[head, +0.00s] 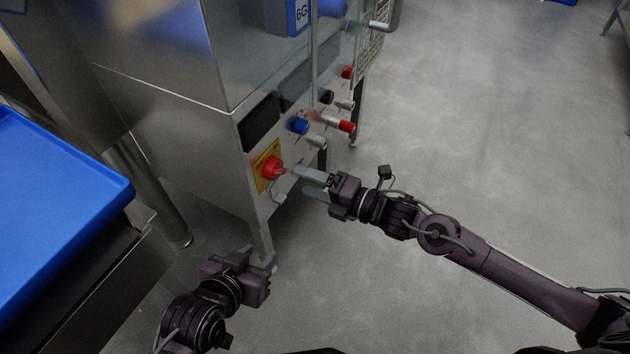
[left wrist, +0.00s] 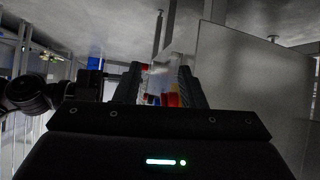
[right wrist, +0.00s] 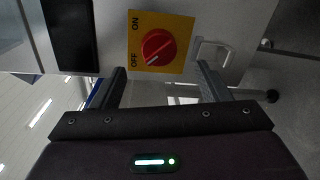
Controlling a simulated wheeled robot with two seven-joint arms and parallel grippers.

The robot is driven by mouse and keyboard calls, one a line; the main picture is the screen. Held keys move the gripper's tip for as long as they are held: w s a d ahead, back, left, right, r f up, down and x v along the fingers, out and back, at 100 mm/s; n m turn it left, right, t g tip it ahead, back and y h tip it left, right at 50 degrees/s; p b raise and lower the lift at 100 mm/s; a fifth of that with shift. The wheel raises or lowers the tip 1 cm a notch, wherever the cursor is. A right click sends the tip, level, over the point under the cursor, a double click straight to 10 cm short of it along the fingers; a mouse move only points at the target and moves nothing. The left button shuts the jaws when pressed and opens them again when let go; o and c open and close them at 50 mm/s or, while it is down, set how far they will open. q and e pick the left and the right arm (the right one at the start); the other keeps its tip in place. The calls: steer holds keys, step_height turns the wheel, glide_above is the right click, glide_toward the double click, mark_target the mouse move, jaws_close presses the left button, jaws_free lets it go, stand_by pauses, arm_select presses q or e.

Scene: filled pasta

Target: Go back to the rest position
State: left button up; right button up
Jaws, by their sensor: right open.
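My right gripper (head: 304,183) is open, with its fingertips close to the red rotary switch (head: 273,168) on the steel machine's front. In the right wrist view the switch (right wrist: 158,47) sits on a yellow plate (right wrist: 182,28) marked ON and OFF. Its white mark lies on the OFF side. It shows just beyond the two spread, empty fingers, and I cannot tell whether a finger touches it. My left gripper (head: 268,263) is low in the head view, beside the machine's leg. In the left wrist view its fingers (left wrist: 160,84) are apart with nothing between them.
The steel machine (head: 165,110) fills the upper left, with blue and red knobs (head: 347,126) along its front. A blue tray (head: 60,200) lies on a counter at the left. A metal handle (right wrist: 212,50) sits by the switch. The grey floor (head: 500,130) at the right is clear.

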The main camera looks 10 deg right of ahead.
arm_select(q)
steer(key=shift+s+a+f+g, duration=0.15)
steer(key=shift+s+f+g, duration=0.15)
steer(key=shift+s+f, duration=0.2)
arm_select(e)
steer(key=shift+s+d, duration=0.3)
steer(key=shift+d, duration=0.1)
